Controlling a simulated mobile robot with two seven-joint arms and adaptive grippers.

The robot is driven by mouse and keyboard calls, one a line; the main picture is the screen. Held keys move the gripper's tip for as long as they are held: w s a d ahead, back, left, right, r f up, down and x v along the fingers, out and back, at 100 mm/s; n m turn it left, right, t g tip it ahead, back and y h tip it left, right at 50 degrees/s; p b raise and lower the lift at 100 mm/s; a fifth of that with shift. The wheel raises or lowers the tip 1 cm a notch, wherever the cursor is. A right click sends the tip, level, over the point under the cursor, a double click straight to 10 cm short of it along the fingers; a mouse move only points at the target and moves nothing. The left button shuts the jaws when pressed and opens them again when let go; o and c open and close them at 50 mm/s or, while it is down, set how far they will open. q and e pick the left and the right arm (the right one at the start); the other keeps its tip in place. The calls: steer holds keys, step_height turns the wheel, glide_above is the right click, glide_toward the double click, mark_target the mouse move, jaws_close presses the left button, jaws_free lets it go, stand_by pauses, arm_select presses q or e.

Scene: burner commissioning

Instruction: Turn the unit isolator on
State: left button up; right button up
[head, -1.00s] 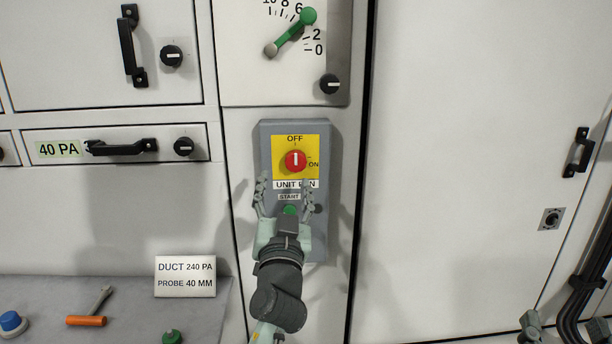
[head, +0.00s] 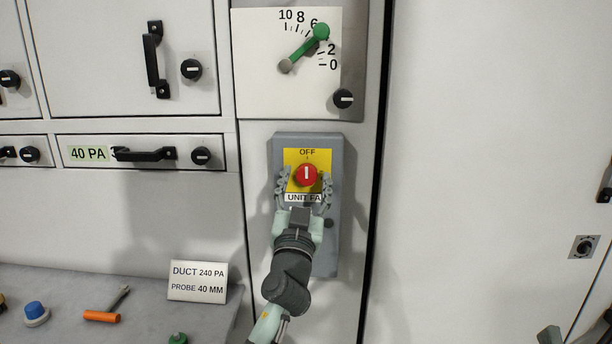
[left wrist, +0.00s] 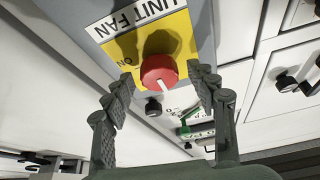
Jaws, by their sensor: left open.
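The unit isolator is a red round knob (head: 306,174) with a white mark on a yellow plate (head: 322,158) of a grey box (head: 333,245). Its mark stands upright, towards OFF. My left gripper (head: 305,183) is open, with one finger on each side of the knob. In the left wrist view the red knob (left wrist: 159,72) sits between the spread fingertips (left wrist: 164,80), with gaps showing. Contact cannot be told from here. The ON label is hidden in the head view but shows in the left wrist view.
A gauge panel with a green lever (head: 306,47) and a black knob (head: 343,98) is above the box. A bench (head: 70,287) at lower left holds a sign (head: 198,282), a screwdriver (head: 101,316) and a blue-topped item (head: 36,311). The panel right of the box is clear.

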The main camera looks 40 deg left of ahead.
arm_select(q)
steer(key=shift+w+a+r, duration=0.1)
steer(key=shift+w, duration=0.15)
steer(key=c, duration=1.2)
steer(key=shift+o, duration=0.2)
stand_by(0.4)
steer(key=o, duration=1.2)
steer(key=shift+c, duration=0.2)
steer(key=shift+r, duration=0.1)
